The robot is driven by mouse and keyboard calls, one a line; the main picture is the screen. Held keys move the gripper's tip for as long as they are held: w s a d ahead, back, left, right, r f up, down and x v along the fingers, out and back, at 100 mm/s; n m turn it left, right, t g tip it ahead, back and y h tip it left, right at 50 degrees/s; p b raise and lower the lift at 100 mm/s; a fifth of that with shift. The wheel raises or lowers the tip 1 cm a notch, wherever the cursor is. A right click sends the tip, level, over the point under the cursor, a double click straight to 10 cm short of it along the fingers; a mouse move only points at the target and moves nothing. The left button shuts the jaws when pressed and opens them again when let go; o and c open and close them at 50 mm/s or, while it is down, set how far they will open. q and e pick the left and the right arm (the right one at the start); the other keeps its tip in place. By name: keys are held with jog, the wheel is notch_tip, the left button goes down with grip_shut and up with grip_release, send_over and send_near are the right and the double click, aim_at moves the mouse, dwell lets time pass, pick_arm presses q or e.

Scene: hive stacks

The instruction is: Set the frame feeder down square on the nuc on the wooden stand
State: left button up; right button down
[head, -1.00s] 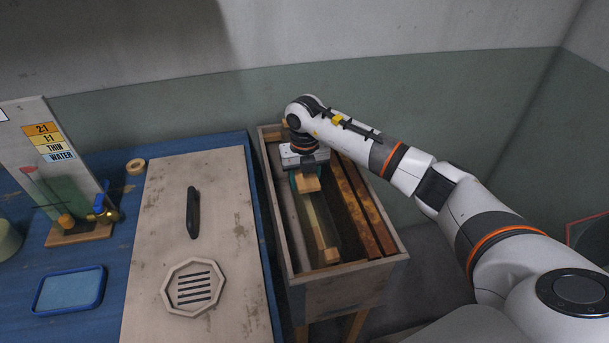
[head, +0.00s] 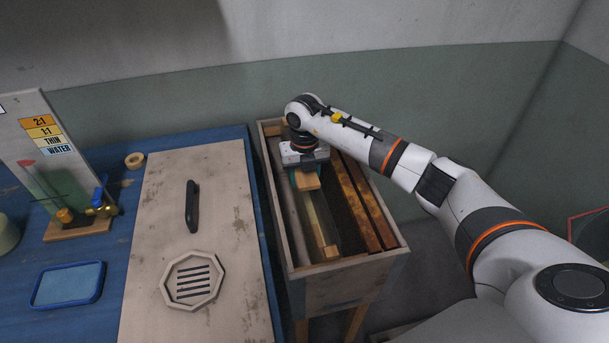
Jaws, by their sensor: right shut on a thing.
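The nuc (head: 345,272) is an open, narrow wooden box on a wooden stand (head: 354,322), right of the blue table. The frame feeder (head: 319,220) is a long trough with pale wooden ends, lying lengthwise inside the nuc, left of the dark frames. My right gripper (head: 306,172) reaches over the nuc from the right and is shut on the feeder near its far end. The wrist hides the fingertips and part of that end. Whether the feeder rests on the nuc's rim or hangs just above it I cannot tell. My left gripper is out of view.
Brown wooden frames (head: 367,205) fill the nuc's right side. A wooden lid (head: 222,240) with a black handle and an octagonal vent lies on the blue table (head: 112,249). A blue tray (head: 68,284), a tape roll (head: 135,160) and a syrup gauge (head: 63,170) stand left.

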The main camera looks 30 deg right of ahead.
jog(key=shift+f+b, duration=0.65)
jog(key=shift+f, duration=0.35)
dwell(1.5)
